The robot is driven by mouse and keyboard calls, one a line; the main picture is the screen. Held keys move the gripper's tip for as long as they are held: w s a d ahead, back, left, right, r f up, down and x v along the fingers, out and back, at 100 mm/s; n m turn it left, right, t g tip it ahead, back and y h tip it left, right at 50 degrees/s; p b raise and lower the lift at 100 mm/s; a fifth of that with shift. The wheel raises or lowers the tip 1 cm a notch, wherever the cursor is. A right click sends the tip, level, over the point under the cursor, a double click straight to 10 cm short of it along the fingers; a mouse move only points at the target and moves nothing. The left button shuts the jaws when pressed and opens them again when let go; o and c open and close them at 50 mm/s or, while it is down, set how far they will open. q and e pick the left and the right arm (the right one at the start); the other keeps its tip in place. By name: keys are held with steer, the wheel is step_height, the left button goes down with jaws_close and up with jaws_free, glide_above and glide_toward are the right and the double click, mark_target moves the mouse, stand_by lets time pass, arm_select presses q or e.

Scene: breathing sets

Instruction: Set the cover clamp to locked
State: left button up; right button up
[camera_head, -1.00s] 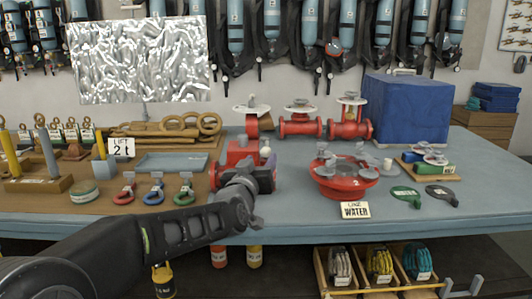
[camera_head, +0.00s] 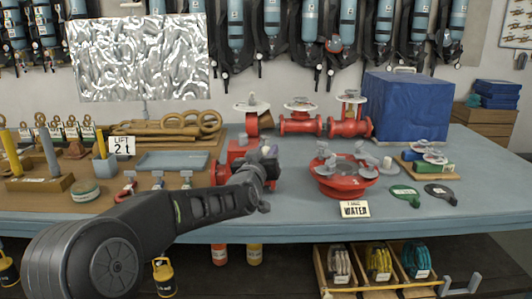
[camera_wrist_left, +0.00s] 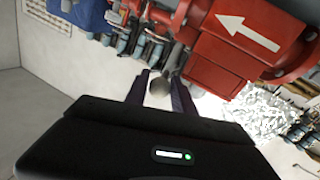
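A red valve-like body (camera_head: 236,151) stands on the table left of centre. It also shows in the wrist view (camera_wrist_left: 225,66), with a white arrow on its side. A grey ball knob (camera_wrist_left: 160,87) on a short rod sticks out beside it. My left gripper (camera_head: 266,170) is at the near right side of this body. In the wrist view my left gripper (camera_wrist_left: 160,84) has its two fingers apart, one each side of the knob. I cannot tell whether they touch it. No part is readable as the cover clamp. My right gripper is out of view.
A round red vessel (camera_head: 341,187) with grey fittings stands to the right, behind a WATER sign (camera_head: 354,209). Red pipe valves (camera_head: 301,124) and a blue box (camera_head: 407,108) stand behind. Lifting gear lies left. The table front between body and vessel is clear.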

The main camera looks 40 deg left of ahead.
arm_select(q)
jaws_close()
stand_by(1.0)
